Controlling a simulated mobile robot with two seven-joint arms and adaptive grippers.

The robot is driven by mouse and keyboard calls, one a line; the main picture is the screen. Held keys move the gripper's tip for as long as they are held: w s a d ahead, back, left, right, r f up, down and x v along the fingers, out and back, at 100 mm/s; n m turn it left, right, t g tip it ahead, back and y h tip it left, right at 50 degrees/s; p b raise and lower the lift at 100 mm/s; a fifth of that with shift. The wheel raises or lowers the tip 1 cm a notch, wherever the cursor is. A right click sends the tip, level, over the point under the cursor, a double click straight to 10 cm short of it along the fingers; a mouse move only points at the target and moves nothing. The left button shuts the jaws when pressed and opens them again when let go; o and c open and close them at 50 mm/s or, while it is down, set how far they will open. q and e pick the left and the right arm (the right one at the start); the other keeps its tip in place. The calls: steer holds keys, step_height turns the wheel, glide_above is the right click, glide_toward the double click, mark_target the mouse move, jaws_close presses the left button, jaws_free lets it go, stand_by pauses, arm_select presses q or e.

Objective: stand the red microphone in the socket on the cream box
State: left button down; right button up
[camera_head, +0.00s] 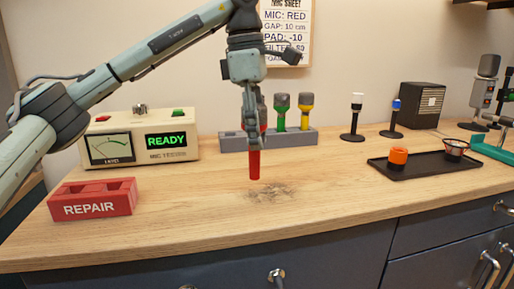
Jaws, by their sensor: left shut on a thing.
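My left gripper (250,100) points down over the middle of the bench. It is shut on the red microphone (254,166), whose red handle hangs upright below the fingers. The handle's lower end appears just above the wood or close to it; I cannot tell if it touches. The cream box (163,156) stands at the left with a dial, a green READY display and a metallic fitting (140,109) on top, which looks like the socket. My right gripper is not in view.
A grey rack (232,143) behind the gripper holds green (281,112) and yellow (306,111) microphones. A red REPAIR tray (92,201) sits front left. A black tray (420,171), small stands and a dark speaker (423,105) are at right. The bench front is clear.

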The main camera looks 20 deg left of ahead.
mark_target(257, 179)
arm_select(q)
step_height(257, 179, down, 3)
steer(key=shift+r, duration=0.15)
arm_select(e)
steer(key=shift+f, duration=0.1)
arm_select(q)
steer(key=shift+f, duration=0.2)
steer(key=c, duration=1)
jaws_free()
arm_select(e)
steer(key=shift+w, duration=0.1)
arm_select(q)
steer(key=shift+r, duration=0.1)
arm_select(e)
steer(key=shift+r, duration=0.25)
